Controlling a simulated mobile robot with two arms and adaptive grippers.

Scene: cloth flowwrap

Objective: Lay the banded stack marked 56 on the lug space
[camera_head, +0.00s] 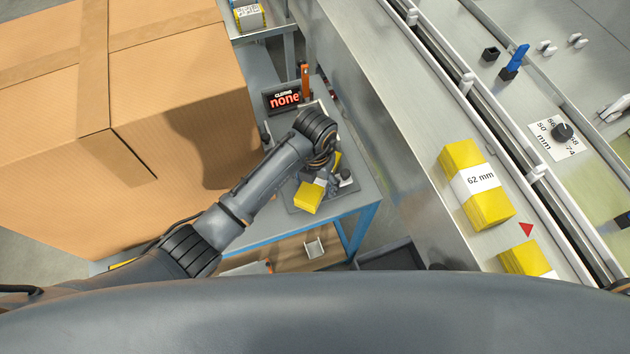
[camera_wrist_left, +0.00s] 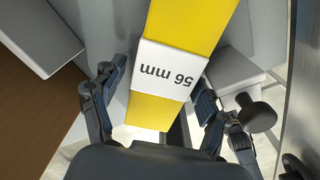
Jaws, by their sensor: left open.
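The yellow stack with a white band (camera_head: 308,196) lies on a small grey stand on the blue-legged table. In the left wrist view its band (camera_wrist_left: 170,70) reads "56 mm", upside down. My left gripper (camera_head: 323,172) is over this stack. In the left wrist view its two fingers are open, one on each side of the stack, with gaps visible. The arm hides part of the stack in the head view. On the metal conveyor at right lie a yellow stack banded "62 mm" (camera_head: 476,186) and another yellow stack (camera_head: 524,258); a red triangle (camera_head: 526,230) is between them. My right gripper is not in view.
A large cardboard box (camera_head: 120,100) stands left of the arm. A display reading "none" (camera_head: 284,97) stands at the table's back. A white rail (camera_head: 500,130) runs along the conveyor. A dial (camera_head: 562,133) with mm marks lies beyond it.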

